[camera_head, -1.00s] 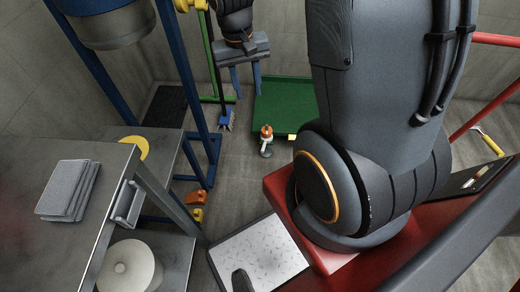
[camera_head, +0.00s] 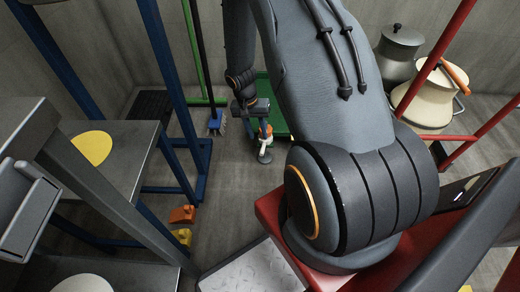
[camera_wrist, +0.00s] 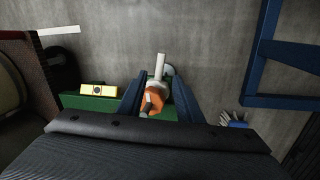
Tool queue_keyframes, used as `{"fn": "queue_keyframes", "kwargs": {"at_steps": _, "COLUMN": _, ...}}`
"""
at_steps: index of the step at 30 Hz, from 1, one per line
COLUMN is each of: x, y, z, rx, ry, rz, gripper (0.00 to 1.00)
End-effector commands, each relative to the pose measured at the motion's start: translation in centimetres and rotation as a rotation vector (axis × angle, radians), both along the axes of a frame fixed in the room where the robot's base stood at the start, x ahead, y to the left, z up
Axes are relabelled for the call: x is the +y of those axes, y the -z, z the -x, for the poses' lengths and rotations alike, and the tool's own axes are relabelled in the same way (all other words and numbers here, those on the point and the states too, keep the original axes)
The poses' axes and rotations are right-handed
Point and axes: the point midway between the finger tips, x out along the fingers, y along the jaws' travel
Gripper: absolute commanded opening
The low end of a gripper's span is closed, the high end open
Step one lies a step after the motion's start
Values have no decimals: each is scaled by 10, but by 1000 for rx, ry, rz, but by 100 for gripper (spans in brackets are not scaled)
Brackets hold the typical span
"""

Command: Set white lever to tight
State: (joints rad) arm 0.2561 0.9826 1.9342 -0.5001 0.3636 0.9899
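A small fitting with an orange part and a white body (camera_head: 265,133) stands low near the floor, in front of a green surface. In the wrist view a pale bar (camera_wrist: 161,65), which looks like the white lever, sticks out from the fitting's far side. The fitting's orange part (camera_wrist: 152,101) lies between my blue fingers. My gripper (camera_wrist: 160,82) is open, with one finger on each side of the fitting. I cannot tell whether they touch it. In the head view my gripper (camera_head: 256,127) is just above the fitting and hides part of it.
A blue steel frame (camera_head: 203,172) and a grey table with a yellow disc (camera_head: 91,148) stand at left. Orange and yellow blocks (camera_head: 182,226) lie on the floor. A blue-headed brush (camera_head: 215,124) is close by. Metal cans (camera_head: 428,103) stand at right.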

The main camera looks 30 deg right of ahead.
Motion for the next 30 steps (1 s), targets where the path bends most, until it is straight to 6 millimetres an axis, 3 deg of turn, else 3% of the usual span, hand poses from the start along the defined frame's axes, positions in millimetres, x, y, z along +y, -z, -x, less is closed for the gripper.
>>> {"fn": "queue_keyframes", "kwargs": {"at_steps": 16, "x": -10, "y": 71, "z": 9, "rx": 1, "ry": 3, "rz": 0, "gripper": 33}}
{"fn": "queue_keyframes", "kwargs": {"at_steps": 28, "x": -11, "y": 78, "z": 10, "rx": 0, "ry": 3, "rz": 0, "gripper": 33}}
{"fn": "queue_keyframes", "kwargs": {"at_steps": 30, "x": -11, "y": 78, "z": 10, "rx": 0, "ry": 3, "rz": 0, "gripper": 24}}
